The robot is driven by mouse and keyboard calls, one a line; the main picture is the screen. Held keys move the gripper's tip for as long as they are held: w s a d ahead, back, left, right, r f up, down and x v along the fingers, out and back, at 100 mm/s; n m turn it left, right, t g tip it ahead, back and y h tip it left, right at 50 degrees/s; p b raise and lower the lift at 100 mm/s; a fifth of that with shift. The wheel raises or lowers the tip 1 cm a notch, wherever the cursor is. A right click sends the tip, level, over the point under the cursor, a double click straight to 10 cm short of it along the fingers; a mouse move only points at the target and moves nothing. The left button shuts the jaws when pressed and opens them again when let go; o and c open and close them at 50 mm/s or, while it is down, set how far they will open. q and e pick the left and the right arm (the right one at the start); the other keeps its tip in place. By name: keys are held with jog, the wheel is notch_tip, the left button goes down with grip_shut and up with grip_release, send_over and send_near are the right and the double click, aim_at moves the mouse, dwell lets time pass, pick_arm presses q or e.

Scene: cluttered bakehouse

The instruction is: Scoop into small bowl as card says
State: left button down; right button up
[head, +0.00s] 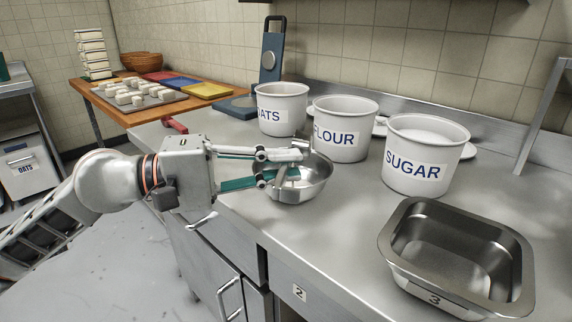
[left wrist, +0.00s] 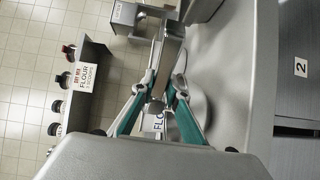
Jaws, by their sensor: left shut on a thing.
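My left gripper (head: 283,168) reaches from the left over the small metal bowl (head: 318,181) on the steel counter. It is shut on a grey metal thing (left wrist: 170,52), which looks like a scoop's handle; its far end is unclear. White matter shows in the sugar tub. A white card (left wrist: 83,78) reading FLOUR, with smaller text I cannot read surely, shows in the left wrist view. My right gripper is not in view.
A deep steel pan marked 3 (head: 455,254) stands at the counter's front right. A blue-and-grey scale-like stand (head: 271,60) is behind the oats tub. A wooden table (head: 118,107) with colored boards is at back left. Bare counter lies between bowl and pan.

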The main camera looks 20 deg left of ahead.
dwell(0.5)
pick_arm(q)
jog(key=shift+s+d+r+g, duration=0.1)
jog(key=shift+d+r+g, duration=0.2)
jog(key=shift+d+r+m+y+p, duration=0.25)
jog(key=shift+m+y+p, duration=0.1)
jog(key=shift+m+y, duration=0.05)
jog(key=shift+a+g+y, duration=0.3)
jog(key=shift+y, duration=0.3)
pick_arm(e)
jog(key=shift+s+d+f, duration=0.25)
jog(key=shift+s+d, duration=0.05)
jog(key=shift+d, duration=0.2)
